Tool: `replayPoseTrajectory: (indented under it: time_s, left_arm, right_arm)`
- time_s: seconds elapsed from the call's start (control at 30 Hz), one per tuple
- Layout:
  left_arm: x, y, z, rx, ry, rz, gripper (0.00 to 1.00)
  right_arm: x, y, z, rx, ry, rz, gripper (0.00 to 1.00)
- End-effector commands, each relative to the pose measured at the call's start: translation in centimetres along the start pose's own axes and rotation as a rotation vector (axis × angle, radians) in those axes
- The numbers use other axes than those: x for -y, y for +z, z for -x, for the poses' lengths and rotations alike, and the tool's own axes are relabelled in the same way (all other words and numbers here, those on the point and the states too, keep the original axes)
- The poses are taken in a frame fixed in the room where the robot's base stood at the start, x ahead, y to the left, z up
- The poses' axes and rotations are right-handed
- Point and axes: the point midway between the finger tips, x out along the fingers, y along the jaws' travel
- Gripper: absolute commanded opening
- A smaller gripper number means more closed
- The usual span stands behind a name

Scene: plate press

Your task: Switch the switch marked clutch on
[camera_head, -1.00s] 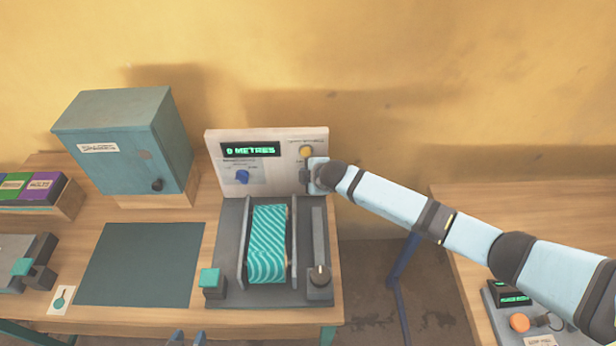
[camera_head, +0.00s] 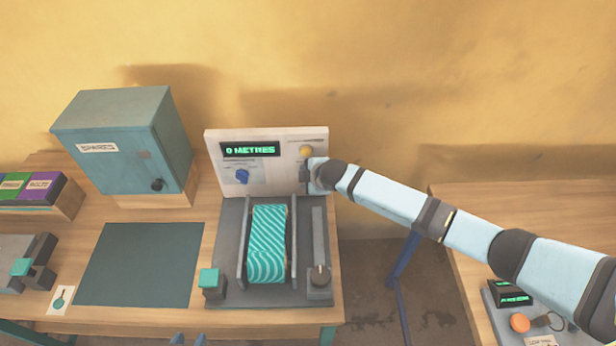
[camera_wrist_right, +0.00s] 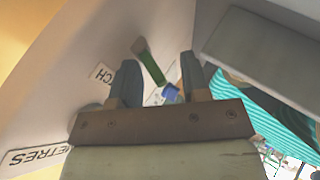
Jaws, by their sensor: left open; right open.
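The upright panel (camera_head: 280,140) of the machine carries a green display reading 0 METRES. In the right wrist view a green switch lever (camera_wrist_right: 150,60) sticks out from the panel, near a label (camera_wrist_right: 102,74) whose visible end reads "CH". My right gripper (camera_wrist_right: 160,75) is open, its fingers on either side of the lever's lower part; I cannot tell whether they touch it. In the head view the right gripper (camera_head: 308,178) is at the panel's right side and hides the lever. My left gripper (camera_head: 189,340) is open at the bottom edge, only its fingertips showing.
A blue knob (camera_head: 242,176) and a yellow button (camera_head: 306,151) are on the panel. A teal cabinet (camera_head: 120,140) stands left. A dark mat (camera_head: 140,262) lies clear.

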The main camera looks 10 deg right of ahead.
Motion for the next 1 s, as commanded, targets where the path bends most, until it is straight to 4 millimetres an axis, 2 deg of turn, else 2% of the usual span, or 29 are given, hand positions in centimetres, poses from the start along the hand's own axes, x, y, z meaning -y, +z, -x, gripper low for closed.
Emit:
replayPoseTrajectory:
  time_s: [0.2,0.63,1.0]
  left_arm:
    - [0.0,-0.1,0.0,-0.001,0.000,0.000,0.43]
    - [0.1,-0.4,-0.1,-0.006,-0.001,-0.001,0.43]
    - [0.1,-0.3,-0.2,-0.007,-0.001,-0.001,0.43]
  right_arm:
    - [-0.7,-0.2,0.2,-0.005,0.011,0.001,0.47]
    - [-0.8,-0.3,0.2,-0.007,0.031,0.008,0.47]
    - [0.3,-0.1,-0.2,-0.006,0.237,0.092,0.47]
